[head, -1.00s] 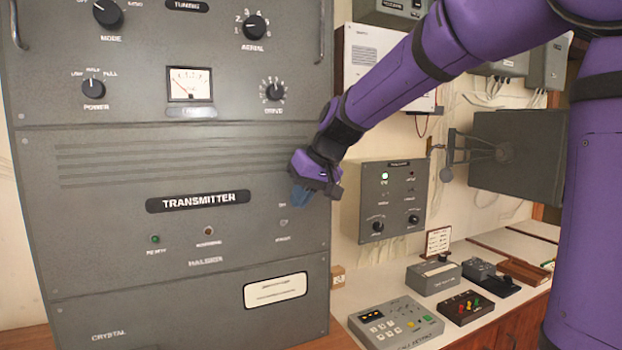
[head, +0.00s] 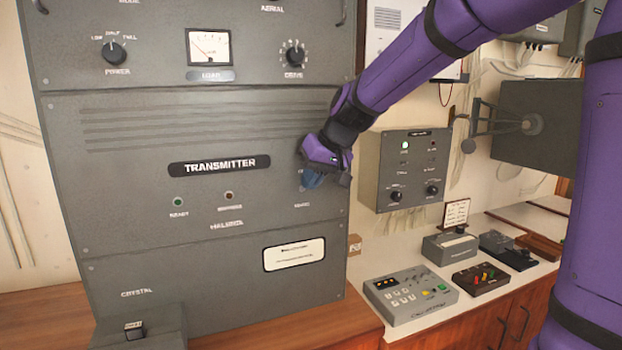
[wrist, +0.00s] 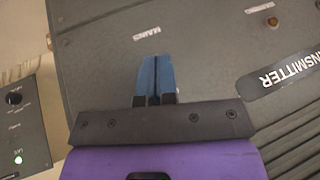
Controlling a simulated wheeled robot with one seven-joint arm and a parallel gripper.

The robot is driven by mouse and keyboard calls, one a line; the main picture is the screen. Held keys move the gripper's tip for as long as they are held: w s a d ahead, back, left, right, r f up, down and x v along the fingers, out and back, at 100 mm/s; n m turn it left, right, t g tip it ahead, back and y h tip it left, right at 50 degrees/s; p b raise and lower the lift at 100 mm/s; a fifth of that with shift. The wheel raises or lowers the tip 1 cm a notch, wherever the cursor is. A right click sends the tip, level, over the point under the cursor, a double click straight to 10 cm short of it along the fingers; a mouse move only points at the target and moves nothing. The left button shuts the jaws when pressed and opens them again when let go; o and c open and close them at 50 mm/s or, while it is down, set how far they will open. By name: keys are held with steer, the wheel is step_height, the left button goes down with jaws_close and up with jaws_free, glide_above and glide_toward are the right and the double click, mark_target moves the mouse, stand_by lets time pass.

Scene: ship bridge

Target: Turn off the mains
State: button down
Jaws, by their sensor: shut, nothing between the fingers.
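The grey transmitter cabinet (head: 130,240) fills the left of the head view. My gripper (head: 312,181) is at the lower right of its front panel, just above a small white label (head: 302,205). In the wrist view my gripper (wrist: 155,62) has its blue fingers together, with nothing seen between them. Small upside-down lettering that looks like MAINS (wrist: 147,31) lies just beyond the fingertips. The mains switch is hidden behind the fingers, so its position and any contact cannot be told.
A green lamp (head: 178,201) and a dull reddish lamp (head: 229,194) sit left of my gripper. A wall control box (head: 404,170) is to the right. A button console (head: 410,297) and other small devices stand on the counter below. A drive knob (head: 293,53) is above.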

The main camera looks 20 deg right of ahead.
steer(key=shift+s+f+t, duration=0.25)
steer(key=shift+t, duration=0.55)
steer(key=shift+s+f+n+t, duration=0.3)
steer(key=shift+s+f+t, duration=0.1)
steer(key=shift+f, duration=0.3)
steer(key=shift+w+r, duration=0.1)
steer(key=shift+r, duration=0.7)
stand_by(0.4)
